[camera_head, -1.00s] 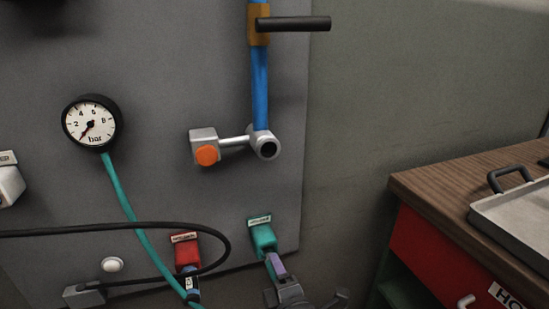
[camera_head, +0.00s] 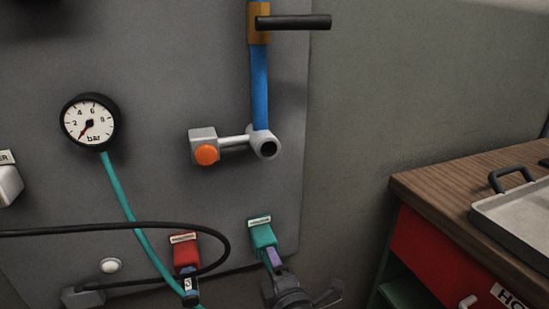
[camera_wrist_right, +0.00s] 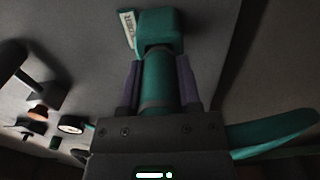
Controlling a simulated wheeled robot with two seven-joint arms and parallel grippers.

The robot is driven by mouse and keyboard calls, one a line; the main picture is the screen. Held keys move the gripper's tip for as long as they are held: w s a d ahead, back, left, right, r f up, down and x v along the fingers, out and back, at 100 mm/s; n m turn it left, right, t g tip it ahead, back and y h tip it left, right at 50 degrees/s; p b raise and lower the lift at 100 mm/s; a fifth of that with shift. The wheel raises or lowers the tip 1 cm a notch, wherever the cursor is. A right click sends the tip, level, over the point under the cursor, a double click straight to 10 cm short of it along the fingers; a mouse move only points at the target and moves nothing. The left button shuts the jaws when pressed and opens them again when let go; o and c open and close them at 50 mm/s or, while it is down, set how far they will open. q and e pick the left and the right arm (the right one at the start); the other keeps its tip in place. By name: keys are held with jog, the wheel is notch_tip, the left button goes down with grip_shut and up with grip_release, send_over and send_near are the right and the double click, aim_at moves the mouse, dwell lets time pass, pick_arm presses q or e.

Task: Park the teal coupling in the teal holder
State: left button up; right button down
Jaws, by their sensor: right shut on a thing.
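The teal holder (camera_head: 262,235) is a small block with a white label, low on the right side of the grey panel. It also shows at the top of the right wrist view (camera_wrist_right: 160,25). My right gripper (camera_head: 275,262) is just below it. In the right wrist view its two purple-grey fingers (camera_wrist_right: 158,85) are shut on the teal coupling (camera_wrist_right: 158,75), a teal cylinder with a dark band. The coupling's upper end meets the holder's underside; how deep it sits is hidden. A teal hose (camera_wrist_right: 275,135) curves off to the right there. My left gripper is not in view.
A red holder (camera_head: 185,252) with a dark coupling is to the left, with a black cable looping past it. A gauge (camera_head: 89,122), an orange button (camera_head: 206,155) and a blue lever bar (camera_head: 260,85) are above. A wooden-topped cabinet (camera_head: 435,180) with a tray stands right.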

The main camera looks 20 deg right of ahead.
jog(key=shift+w, duration=0.1)
jog(key=c, duration=0.7)
grip_release()
jog(key=shift+w, duration=0.1)
jog(key=shift+c, duration=0.2)
jog(key=o, duration=0.5)
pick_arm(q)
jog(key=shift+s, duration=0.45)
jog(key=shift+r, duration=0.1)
